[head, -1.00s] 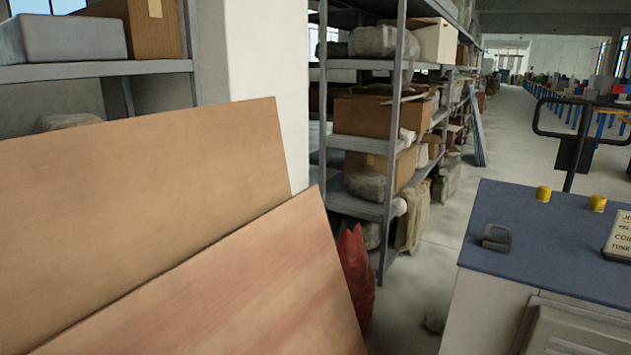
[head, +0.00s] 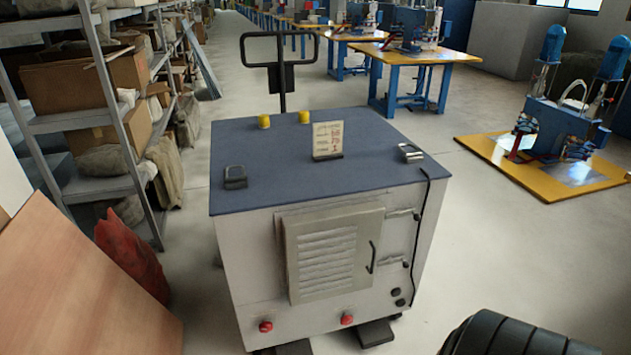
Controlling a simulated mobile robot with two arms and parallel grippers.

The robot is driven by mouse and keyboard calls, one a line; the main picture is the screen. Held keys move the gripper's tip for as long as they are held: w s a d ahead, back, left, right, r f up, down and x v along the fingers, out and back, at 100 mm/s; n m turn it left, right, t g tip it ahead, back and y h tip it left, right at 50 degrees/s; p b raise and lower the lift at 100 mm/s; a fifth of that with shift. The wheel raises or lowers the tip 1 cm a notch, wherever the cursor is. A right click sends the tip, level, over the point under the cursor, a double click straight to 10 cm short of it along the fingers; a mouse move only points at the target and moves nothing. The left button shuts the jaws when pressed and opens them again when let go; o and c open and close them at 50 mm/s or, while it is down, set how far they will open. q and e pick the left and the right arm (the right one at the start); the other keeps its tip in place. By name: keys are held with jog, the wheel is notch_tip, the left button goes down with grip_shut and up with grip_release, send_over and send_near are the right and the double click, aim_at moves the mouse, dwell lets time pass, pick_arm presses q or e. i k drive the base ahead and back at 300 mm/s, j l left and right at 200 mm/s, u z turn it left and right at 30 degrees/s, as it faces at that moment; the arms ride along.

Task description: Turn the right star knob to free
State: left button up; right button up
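A pale cabinet (head: 250,270) with a dark blue top stands upright in the middle of the head view. Two small red knobs sit low on its front, a left one (head: 265,327) and a right one (head: 347,319). They are too small to tell whether they are star-shaped or how they are turned. Two yellow caps, a left one (head: 264,121) and a right one (head: 304,117), stand on the top near the back edge. Neither of my grippers is in view.
A louvred door (head: 330,255) is on the cabinet's front, and a black push handle (head: 281,75) rises behind it. Shelving (head: 118,110), a red sack (head: 130,255) and a leaning board (head: 75,290) are at the left.

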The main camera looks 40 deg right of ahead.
aim_at(346, 319)
jog(key=z, duration=1.5)
